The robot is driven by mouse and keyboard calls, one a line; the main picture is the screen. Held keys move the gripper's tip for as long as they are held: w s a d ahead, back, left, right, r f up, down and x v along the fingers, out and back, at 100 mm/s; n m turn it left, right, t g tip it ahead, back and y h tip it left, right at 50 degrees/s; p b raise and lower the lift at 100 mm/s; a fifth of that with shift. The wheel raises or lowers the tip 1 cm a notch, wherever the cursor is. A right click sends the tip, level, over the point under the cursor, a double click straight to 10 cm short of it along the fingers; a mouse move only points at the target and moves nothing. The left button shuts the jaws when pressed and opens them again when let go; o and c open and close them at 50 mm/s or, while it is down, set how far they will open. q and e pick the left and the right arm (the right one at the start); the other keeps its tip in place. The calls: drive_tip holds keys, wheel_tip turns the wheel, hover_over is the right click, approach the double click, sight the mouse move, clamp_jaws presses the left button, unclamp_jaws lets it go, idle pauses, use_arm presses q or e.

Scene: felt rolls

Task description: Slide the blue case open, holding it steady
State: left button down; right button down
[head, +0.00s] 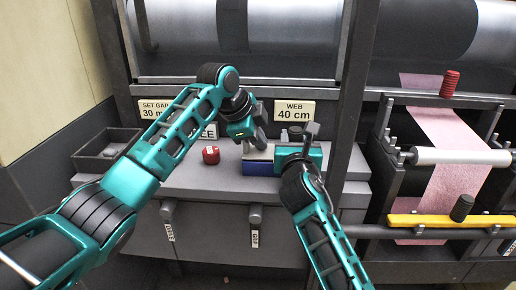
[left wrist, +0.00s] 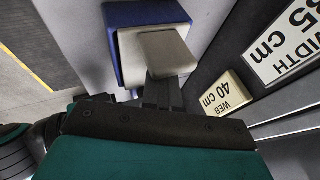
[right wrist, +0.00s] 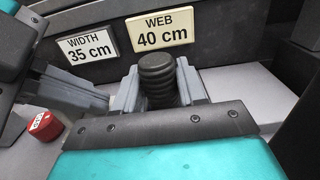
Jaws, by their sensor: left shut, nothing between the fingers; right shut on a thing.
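The blue case (head: 262,168) lies on the grey bench, with a pale grey piece (head: 258,152) on its top. In the left wrist view the blue part (left wrist: 145,15) sits behind the pale grey block (left wrist: 165,52). My left gripper (head: 258,141) is shut and empty, its fingertips at the pale grey piece; I cannot tell whether they touch. My right gripper (head: 297,139) is just right of the case. In the right wrist view its fingers (right wrist: 158,88) are shut around a black ribbed cylinder (right wrist: 157,68). The right gripper hides the case's right end.
A red cylinder (head: 210,155) stands on the bench left of the case. A dark open tray (head: 108,148) is at the far left. Sign plates, including WEB 40 cm (head: 294,111), stand behind. Levers (head: 255,215) hang at the bench front. A pink web machine (head: 450,150) is at right.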

use_arm(q)
drive_tip(key=shift+a+f, duration=0.1)
drive_tip(key=shift+a, duration=0.05)
use_arm(e)
drive_tip(key=shift+f, duration=0.35)
use_arm(q)
drive_tip(key=shift+a, duration=4.55)
use_arm(e)
drive_tip(key=shift+d, duration=0.1)
use_arm(q)
drive_tip(key=shift+d, duration=0.15)
use_arm(e)
drive_tip(key=shift+r, duration=0.1)
use_arm(q)
wheel_tip(320, 180, up, 7)
drive_tip(key=d, duration=0.1)
